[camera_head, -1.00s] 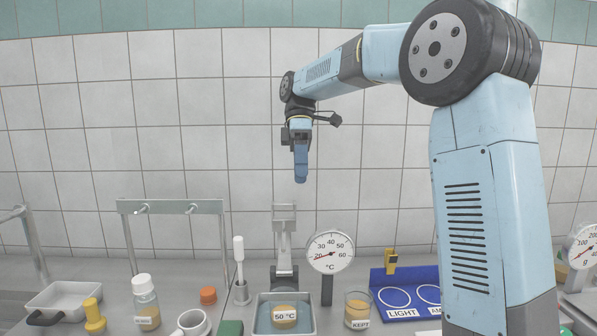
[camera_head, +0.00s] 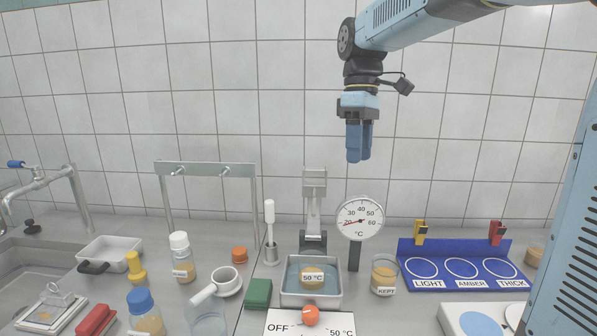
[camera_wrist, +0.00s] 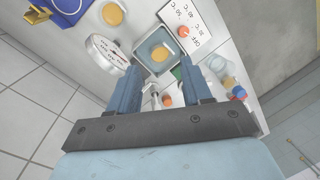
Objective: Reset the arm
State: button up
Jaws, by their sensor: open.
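My gripper (camera_head: 360,158) hangs fingers down in the air, above and behind the counter, in front of the tiled wall. In the wrist view my gripper (camera_wrist: 163,82) shows its two blue fingers apart with nothing held between them. A round dial thermometer (camera_head: 359,219) stands just right of the bath, well below the fingers. My gripper touches nothing.
A blue rack (camera_head: 419,253) marked LIGHT, AMBER, THICK stands right of a jar marked KEPT (camera_head: 384,275). The air around my gripper is clear.

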jog(key=s+d+f+m+t, duration=0.4)
jog(key=s+d+m, duration=0.1)
jog(key=s, duration=0.3)
jog(key=s+d+f+m+t, duration=0.3)
jog(key=s+d+f+m, duration=0.2)
jog(key=s, duration=0.4)
jog(key=shift+d+m+t, duration=0.4)
jog(key=shift+d+m, duration=0.2)
jog(key=shift+m, duration=0.1)
jog(key=shift+c, duration=0.3)
